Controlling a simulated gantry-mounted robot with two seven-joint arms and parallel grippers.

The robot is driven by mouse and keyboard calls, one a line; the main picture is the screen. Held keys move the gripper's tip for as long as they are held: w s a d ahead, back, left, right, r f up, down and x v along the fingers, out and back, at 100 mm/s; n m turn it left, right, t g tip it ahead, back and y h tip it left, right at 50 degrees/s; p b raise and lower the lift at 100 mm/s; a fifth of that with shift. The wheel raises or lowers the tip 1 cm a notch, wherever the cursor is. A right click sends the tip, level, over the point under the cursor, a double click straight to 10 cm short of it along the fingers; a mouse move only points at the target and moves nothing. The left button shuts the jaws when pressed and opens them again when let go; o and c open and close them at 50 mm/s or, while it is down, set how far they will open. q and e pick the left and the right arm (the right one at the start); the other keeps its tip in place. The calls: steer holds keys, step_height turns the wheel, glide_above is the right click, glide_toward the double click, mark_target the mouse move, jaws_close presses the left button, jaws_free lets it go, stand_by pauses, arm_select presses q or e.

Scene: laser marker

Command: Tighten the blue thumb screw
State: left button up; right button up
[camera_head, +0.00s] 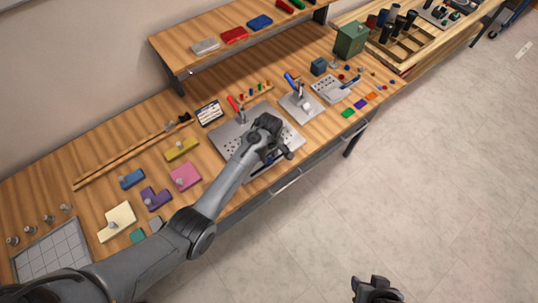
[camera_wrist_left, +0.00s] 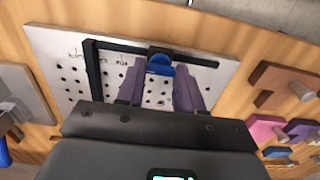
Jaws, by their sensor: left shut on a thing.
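The blue thumb screw (camera_wrist_left: 160,64) sits at a dark block on a black L-shaped fence (camera_wrist_left: 112,46) in the left wrist view. The fence lies on a light perforated plate (camera_wrist_left: 70,82). My left gripper (camera_wrist_left: 160,66) has its two purple-grey fingers on either side of the screw and is shut on it. In the head view my left gripper (camera_head: 273,157) is over the front part of the perforated plate (camera_head: 228,143), and the arm and gripper hide the screw there. My right gripper (camera_head: 376,289) is at the bottom edge, over the floor, away from the bench; its jaw opening is unclear.
A red-handled clamp (camera_head: 235,107) stands at the plate's back. A blue-handled clamp (camera_head: 292,84) stands on a fixture to the right. Pink (camera_head: 185,177), yellow (camera_head: 181,149) and purple (camera_head: 155,198) blocks lie to the left. A raised shelf (camera_head: 190,60) runs behind.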

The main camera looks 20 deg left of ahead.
arm_select(q)
steer(key=shift+r+m+p, duration=0.2)
steer(key=shift+m+p, duration=0.7)
steer(key=shift+p, duration=0.1)
steer(key=m+p, duration=0.2)
steer(key=shift+m, duration=0.3)
steer(key=m+p, duration=0.1)
steer(key=m, duration=0.1)
steer(key=shift+m, duration=0.4)
steer(key=m+p, duration=0.1)
steer(key=m, duration=0.2)
steer(key=shift+f+m, duration=0.1)
steer(key=shift+m, duration=0.2)
steer(key=m+p, duration=0.1)
steer(key=m, duration=0.2)
steer(key=shift+m, duration=0.3)
steer(key=m, duration=0.2)
steer(key=shift+m, duration=0.3)
steer(key=m, duration=0.3)
steer(key=shift+m, duration=0.3)
steer(key=shift+f+m, duration=0.1)
steer(key=shift+m, duration=1.5)
